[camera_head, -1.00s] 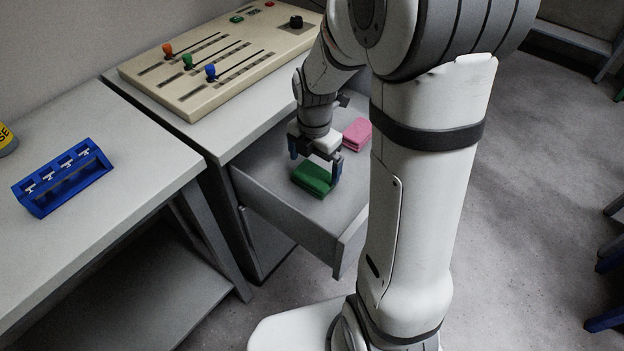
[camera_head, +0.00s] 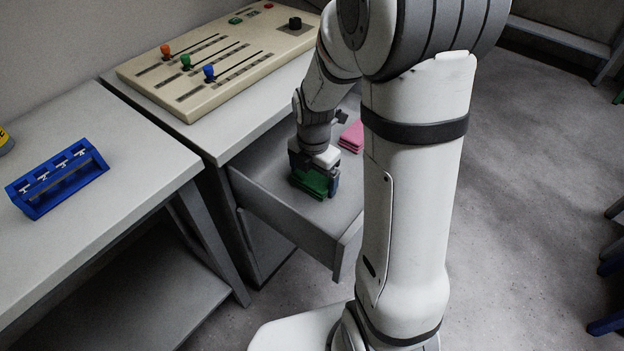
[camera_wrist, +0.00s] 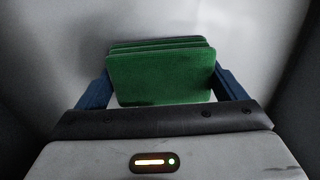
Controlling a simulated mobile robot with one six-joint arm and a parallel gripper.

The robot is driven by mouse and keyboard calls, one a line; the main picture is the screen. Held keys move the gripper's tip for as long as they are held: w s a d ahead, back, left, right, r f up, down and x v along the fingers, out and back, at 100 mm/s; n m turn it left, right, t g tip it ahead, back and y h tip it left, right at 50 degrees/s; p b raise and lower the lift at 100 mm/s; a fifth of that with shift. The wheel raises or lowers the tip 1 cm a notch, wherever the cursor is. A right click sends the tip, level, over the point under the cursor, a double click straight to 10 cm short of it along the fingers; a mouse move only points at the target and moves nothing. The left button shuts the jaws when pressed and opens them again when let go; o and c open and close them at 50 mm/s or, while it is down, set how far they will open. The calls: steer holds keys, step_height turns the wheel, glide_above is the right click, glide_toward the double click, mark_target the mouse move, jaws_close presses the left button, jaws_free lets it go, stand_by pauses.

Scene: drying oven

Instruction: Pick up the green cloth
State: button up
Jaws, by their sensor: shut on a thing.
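The green cloth (camera_head: 312,184) is a folded stack in the open drawer (camera_head: 275,206). In the wrist view the green cloth (camera_wrist: 160,78) sits between the two blue fingers, which touch its left and right sides. My gripper (camera_head: 315,180) points down into the drawer and is shut on the cloth. It also shows in the wrist view (camera_wrist: 160,92). I cannot tell whether the cloth is clear of the drawer floor. The wrist hides part of the cloth in the head view.
A pink cloth (camera_head: 352,136) lies behind the green one in the drawer, close to my wrist. A beige control panel (camera_head: 215,62) with coloured sliders is on the counter above. A blue rack (camera_head: 58,180) stands on the left table. The drawer walls surround my gripper.

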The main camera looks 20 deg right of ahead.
mark_target(313, 176)
step_height(313, 176, up, 10)
steer(key=p, duration=0.2)
steer(key=shift+p, duration=0.3)
steer(key=shift+c, duration=0.2)
